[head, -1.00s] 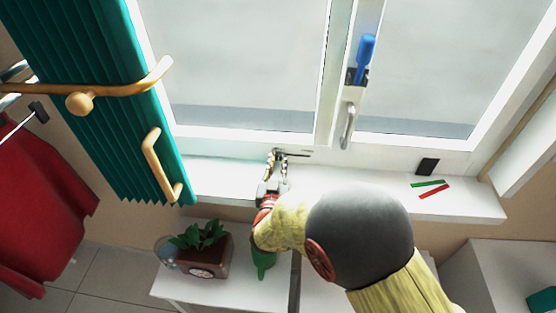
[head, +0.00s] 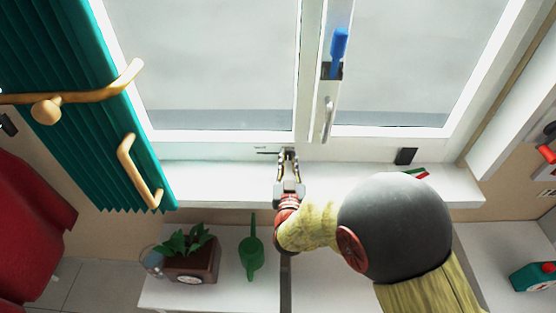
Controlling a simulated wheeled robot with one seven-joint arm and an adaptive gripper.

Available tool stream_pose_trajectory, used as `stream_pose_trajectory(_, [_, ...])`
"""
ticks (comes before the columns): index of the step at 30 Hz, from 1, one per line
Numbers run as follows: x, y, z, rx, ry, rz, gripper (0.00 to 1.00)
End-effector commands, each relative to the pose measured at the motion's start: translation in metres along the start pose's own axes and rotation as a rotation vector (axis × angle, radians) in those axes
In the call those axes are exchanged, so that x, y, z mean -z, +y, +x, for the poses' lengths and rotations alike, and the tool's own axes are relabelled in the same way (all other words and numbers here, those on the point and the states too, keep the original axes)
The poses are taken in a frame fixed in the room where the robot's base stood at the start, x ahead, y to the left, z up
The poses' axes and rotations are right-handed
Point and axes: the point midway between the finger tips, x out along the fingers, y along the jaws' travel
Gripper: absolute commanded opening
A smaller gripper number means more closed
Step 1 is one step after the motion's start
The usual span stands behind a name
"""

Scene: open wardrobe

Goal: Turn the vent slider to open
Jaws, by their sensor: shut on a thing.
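The vent (head: 266,152) is a thin dark slot in the white lower window frame, showing just left of my fingertips. My gripper (head: 288,158) reaches up to the frame from below, over the sill, and its fingers are closed on the vent slider. The slider itself is mostly hidden between the fingertips, at the right end of the visible slot.
The white sill (head: 225,183) is clear left of my gripper. To its right are a black block (head: 405,156) and red and green strips (head: 417,173). A window handle (head: 328,118) hangs above. Below stand a potted plant (head: 192,260) and green watering can (head: 251,255).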

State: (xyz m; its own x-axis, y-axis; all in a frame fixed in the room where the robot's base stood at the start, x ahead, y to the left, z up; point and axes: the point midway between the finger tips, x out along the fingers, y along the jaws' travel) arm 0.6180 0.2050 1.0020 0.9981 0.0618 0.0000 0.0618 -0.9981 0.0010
Motion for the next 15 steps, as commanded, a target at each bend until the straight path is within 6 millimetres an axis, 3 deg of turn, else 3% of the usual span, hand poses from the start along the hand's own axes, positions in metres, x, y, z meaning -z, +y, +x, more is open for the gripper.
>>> stream_pose_trajectory(8, [0.0006, 0.004, 0.0004, -0.009, 0.001, 0.0, 0.0])
stream_pose_trajectory(9, [0.0006, 0.0041, 0.0004, -0.009, 0.001, 0.0, 0.18])
stream_pose_trajectory(15, [0.0005, 0.0034, 0.0003, -0.008, 0.001, 0.0, 0.3])
